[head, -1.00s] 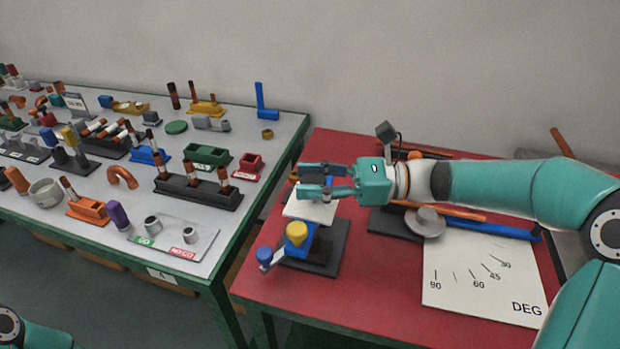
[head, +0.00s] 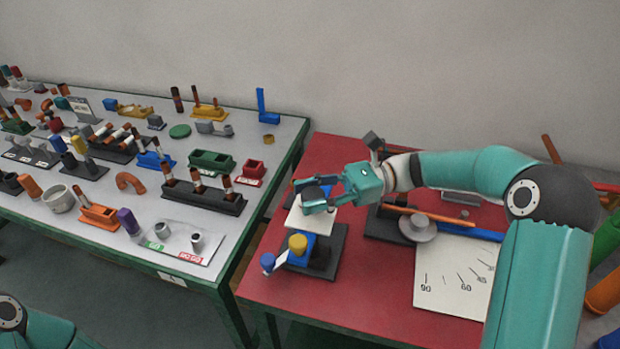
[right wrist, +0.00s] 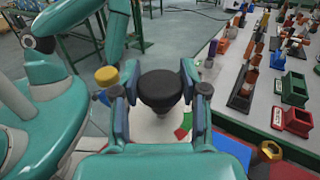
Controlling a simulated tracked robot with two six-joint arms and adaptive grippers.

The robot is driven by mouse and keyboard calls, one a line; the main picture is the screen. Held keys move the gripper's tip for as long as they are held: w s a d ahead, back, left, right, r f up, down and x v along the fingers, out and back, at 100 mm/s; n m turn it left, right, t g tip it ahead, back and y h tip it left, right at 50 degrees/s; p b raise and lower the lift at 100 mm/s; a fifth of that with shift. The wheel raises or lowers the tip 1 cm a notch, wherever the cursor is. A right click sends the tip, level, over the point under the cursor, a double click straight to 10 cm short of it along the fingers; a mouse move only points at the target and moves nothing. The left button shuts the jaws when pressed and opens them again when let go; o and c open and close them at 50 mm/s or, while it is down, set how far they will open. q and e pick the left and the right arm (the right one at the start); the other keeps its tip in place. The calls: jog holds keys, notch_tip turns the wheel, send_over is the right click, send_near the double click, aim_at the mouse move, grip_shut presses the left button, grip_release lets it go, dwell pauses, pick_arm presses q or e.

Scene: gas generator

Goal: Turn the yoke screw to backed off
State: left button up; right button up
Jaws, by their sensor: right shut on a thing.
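My right gripper (head: 318,195) is at the far end of a small fixture on the red table. In the right wrist view, its two fingers (right wrist: 158,92) are closed against opposite sides of a black round knob (right wrist: 161,86), apparently the head of the yoke screw. A pale shaft shows below the knob, above a white plate (right wrist: 158,128). The plate also shows in the head view (head: 305,217). The fixture has a blue block (head: 302,258) with a yellow knob (head: 298,243), a blue knob (head: 267,262) and a dark base (head: 328,262). My left gripper is out of view.
A white degree plate (head: 450,285) and a grey round piece (head: 418,228) with an orange bar (head: 432,214) lie right of the fixture. The grey table (head: 150,222) at left is crowded with parts. The red table's front left (head: 265,295) is clear.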

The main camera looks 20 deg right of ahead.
jog(key=n+g+p, duration=0.2)
jog(key=g+p, duration=0.1)
jog(key=shift+w+r+n+g, duration=0.15)
jog(key=shift+r+n+g, duration=0.15)
jog(key=shift+r, duration=0.1)
pick_arm(q)
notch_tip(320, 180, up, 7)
jog(key=p, duration=0.3)
pick_arm(e)
jog(key=shift+f+n+g+h, duration=0.2)
jog(key=shift+n+g+h, duration=0.6)
jog(key=shift+n+g, duration=0.75)
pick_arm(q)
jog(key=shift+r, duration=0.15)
pick_arm(e)
jog(key=shift+m+g, duration=0.25)
jog(key=shift+g, duration=0.1)
jog(key=o, duration=1.1)
jog(key=shift+d+f, duration=0.1)
jog(key=shift+o, duration=0.3)
